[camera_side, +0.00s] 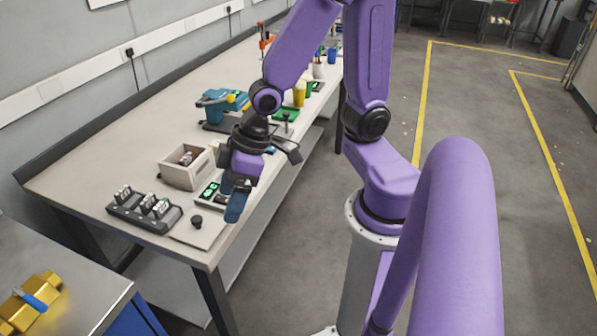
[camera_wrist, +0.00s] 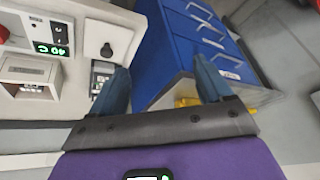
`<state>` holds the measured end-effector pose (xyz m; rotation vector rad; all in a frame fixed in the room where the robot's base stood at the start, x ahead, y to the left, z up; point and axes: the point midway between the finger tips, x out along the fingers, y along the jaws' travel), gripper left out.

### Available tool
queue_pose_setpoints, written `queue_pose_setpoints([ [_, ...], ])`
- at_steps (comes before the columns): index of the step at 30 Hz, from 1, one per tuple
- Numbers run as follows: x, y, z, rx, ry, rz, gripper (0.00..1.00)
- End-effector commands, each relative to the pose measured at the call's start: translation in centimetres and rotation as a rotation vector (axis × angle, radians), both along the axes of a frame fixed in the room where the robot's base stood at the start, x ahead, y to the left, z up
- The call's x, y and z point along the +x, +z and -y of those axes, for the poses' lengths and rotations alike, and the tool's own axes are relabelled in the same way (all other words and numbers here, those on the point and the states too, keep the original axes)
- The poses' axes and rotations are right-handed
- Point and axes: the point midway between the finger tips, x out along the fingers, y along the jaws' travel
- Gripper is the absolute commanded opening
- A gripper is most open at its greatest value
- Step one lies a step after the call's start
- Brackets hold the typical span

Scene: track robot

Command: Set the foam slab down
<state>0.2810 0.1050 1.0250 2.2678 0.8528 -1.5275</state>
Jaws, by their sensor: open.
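My gripper (camera_side: 236,204) hangs over the front edge of the long bench, near its near end, with its blue fingers pointing down. In the wrist view the two blue fingers of my gripper (camera_wrist: 162,66) stand wide apart with nothing held between them. I cannot make out a foam slab for certain in either view. A yellow stepped block (camera_side: 18,312) with a blue-handled tool (camera_side: 32,300) lies on the cabinet at the lower left; part of the yellow block also shows between the fingers in the wrist view (camera_wrist: 187,102).
The bench (camera_side: 88,172) holds a dark rack (camera_side: 145,210), an open box (camera_side: 186,168), a plate with a black knob (camera_side: 197,222), a green display (camera_side: 209,189) and a teal vise (camera_side: 214,108). A blue drawer cabinet (camera_wrist: 200,35) stands beside it. The floor at right is clear.

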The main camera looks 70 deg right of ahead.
Motion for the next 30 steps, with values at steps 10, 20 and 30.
queue_pose_setpoints([
  [10, -10.1, 3.8, 3.3, -0.276, 0.387, -0.152, 0.79],
  [20, -11.8, 4.7, 5.2, -0.362, 0.456, -0.177, 0.79],
  [30, -11.7, 4.7, 5.2, -0.36, 0.453, -0.178, 0.79],
])
